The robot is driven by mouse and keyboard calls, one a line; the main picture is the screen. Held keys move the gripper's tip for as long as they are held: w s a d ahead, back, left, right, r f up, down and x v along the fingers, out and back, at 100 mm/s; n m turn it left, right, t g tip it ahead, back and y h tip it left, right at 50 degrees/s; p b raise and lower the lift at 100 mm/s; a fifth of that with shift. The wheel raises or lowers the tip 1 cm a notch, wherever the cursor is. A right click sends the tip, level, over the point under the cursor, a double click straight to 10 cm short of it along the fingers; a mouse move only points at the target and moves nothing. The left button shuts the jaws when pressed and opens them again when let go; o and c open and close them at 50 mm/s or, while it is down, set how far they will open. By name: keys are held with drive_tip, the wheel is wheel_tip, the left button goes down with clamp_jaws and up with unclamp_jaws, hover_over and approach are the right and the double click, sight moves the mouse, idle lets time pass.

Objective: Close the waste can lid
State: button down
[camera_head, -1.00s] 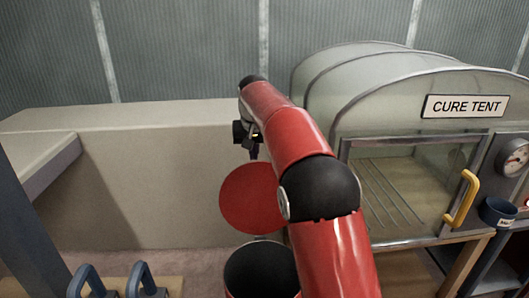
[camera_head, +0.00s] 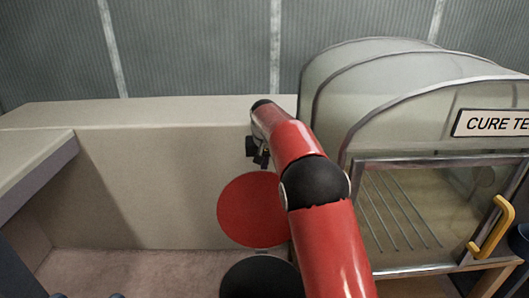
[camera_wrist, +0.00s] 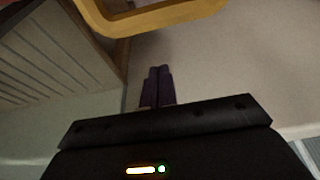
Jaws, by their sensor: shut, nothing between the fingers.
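The waste can (camera_head: 262,278) is at the bottom middle of the head view, its dark round mouth uncovered and cut off by the frame edge. Its red round lid (camera_head: 252,210) stands raised, open, at the far side of the mouth. My gripper (camera_head: 262,163) is just above and behind the lid's top edge, partly hidden by my arm. In the wrist view, my gripper's two dark purple fingers (camera_wrist: 157,84) are together with nothing between them. I cannot tell whether they touch the lid.
The cure tent (camera_head: 420,110) stands close on the right, with a yellow door handle (camera_head: 492,228) sticking out. A pale wall panel (camera_head: 150,175) stands behind the can, and a ledge (camera_head: 35,165) is at left. A curved yellow bar (camera_wrist: 150,22) crosses the top of the wrist view.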

drive_tip(key=shift+s+f, duration=0.15)
drive_tip(key=shift+s, duration=0.8)
drive_tip(key=shift+s+f, duration=0.15)
drive_tip(key=shift+s, duration=0.8)
drive_tip(key=shift+s+b, duration=0.1)
drive_tip(key=shift+b, duration=0.2)
